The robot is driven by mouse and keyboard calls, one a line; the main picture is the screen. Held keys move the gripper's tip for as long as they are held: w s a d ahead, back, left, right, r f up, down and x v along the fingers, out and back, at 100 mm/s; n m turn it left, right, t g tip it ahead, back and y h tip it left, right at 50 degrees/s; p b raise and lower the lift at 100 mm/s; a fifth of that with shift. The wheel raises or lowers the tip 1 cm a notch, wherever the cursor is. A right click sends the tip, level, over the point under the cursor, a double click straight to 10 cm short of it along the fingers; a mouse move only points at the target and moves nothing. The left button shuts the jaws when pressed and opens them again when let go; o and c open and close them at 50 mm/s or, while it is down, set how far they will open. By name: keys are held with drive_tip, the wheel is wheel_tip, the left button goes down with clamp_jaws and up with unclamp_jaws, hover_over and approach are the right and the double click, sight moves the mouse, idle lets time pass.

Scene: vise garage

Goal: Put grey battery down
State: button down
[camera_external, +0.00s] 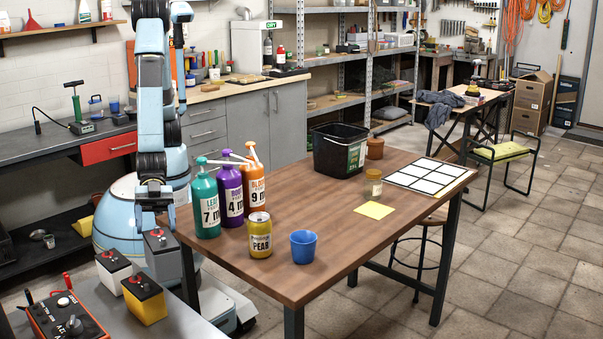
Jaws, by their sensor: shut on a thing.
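The grey battery (163,261), a dark-topped block with a red part on top, is upright at the left, by the far edge of the grey bench (190,322). My gripper (157,232) points down from above and is shut on its top. Whether the battery's underside touches the bench cannot be told, as the yellow battery partly hides it. A white battery (113,273) stands just left of it. A yellow battery (145,302) stands in front of it. Both have black tops with red parts.
A red and black charger (67,318) with clamps sits at the bench's left. The wooden table (330,220) beside the bench holds several bottles, a yellow can (260,236), a blue cup (303,247) and a black bin (338,150). Bare bench shows right of the yellow battery.

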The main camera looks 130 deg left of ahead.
wheel_tip(320, 180, up, 15)
drive_tip(key=w+a+r, duration=0.1)
drive_tip(key=w+a, duration=0.2)
drive_tip(key=a, duration=0.7)
drive_tip(key=w+a+r, duration=0.2)
drive_tip(key=w+a, duration=0.1)
drive_tip(key=a, duration=0.7)
drive_tip(key=w+a+r, duration=0.1)
drive_tip(key=w+a, duration=0.2)
drive_tip(key=a, duration=0.7)
drive_tip(key=s+a+f+m+g+h, duration=0.1)
drive_tip(key=s+a+f, duration=0.1)
drive_tip(key=s+a, duration=0.95)
drive_tip(key=s+a+f+m, duration=0.1)
drive_tip(key=s+a+f, duration=0.2)
drive_tip(key=s+a, duration=0.85)
drive_tip(key=w+a+f, duration=0.2)
drive_tip(key=f, duration=0.7)
drive_tip(key=w+a+f, duration=0.1)
drive_tip(key=w+f, duration=0.1)
drive_tip(key=f, duration=0.7)
drive_tip(key=shift+a+f, duration=0.3)
drive_tip(key=shift+a, duration=0.05)
unclamp_jaws()
drive_tip(key=shift+f, duration=0.1)
